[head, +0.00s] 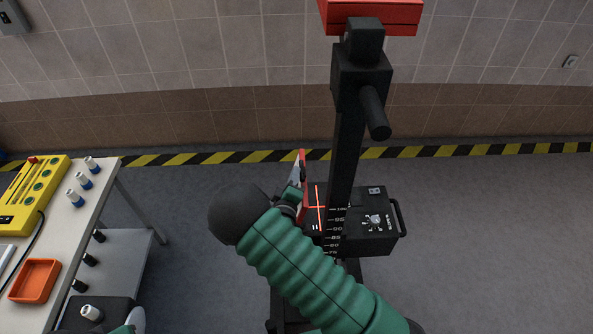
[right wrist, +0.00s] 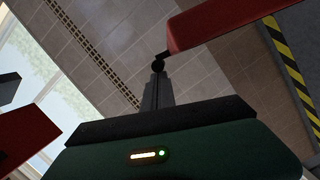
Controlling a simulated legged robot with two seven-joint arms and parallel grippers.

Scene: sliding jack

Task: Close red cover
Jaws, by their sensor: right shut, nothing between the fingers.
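The red cover (head: 303,178) stands up on edge, seen almost edge-on, at the left side of the black box on the jack. My right gripper (head: 296,174) is just left of it, shut with nothing held, its tip close against the cover; I cannot tell if they touch. In the right wrist view the shut fingers (right wrist: 158,68) point up, with a red panel (right wrist: 235,25) close at the upper right. A red part (right wrist: 25,135) is also at the left edge. A small green and pale piece (head: 135,319) at the lower left of the head view seems to be my left gripper, mostly cut off.
The jack's black post (head: 347,150) rises behind the box (head: 372,240), with a crank handle (head: 374,112) and red top (head: 372,18). A table (head: 95,190) at the left holds a yellow device (head: 35,190) and orange tray (head: 36,281). The floor at the right is clear.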

